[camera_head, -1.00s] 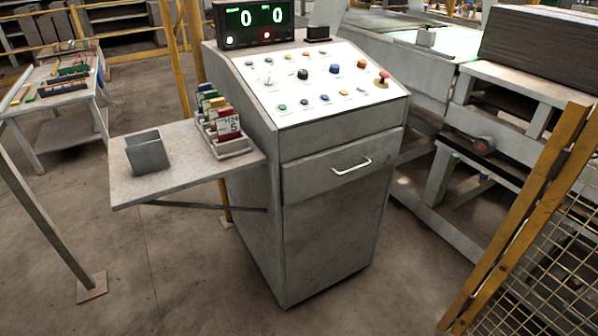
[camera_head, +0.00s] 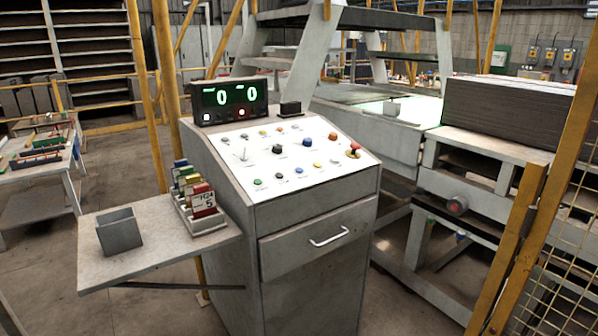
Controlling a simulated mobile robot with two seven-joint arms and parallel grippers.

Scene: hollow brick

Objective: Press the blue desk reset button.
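The control desk (camera_head: 316,265) stands in the middle of the view, with a sloped white panel (camera_head: 235,150) on top. A larger dark-blue round button (camera_head: 307,143) sits near the middle of the panel, between a black knob (camera_head: 277,149) and an orange-red button (camera_head: 332,136). A smaller bluish button (camera_head: 298,170) sits in the front row, between a dark one and a yellow one (camera_head: 316,165). Labels are too small to read, so I cannot tell which is the reset. Neither of my grippers is in view.
A display reading 0 and 0 (camera_head: 229,101) stands behind the panel. A side shelf (camera_head: 165,262) on the left holds a grey bin (camera_head: 119,230) and a card rack (camera_head: 203,222). A yellow mesh fence (camera_head: 545,240) stands at right. Open floor lies at left.

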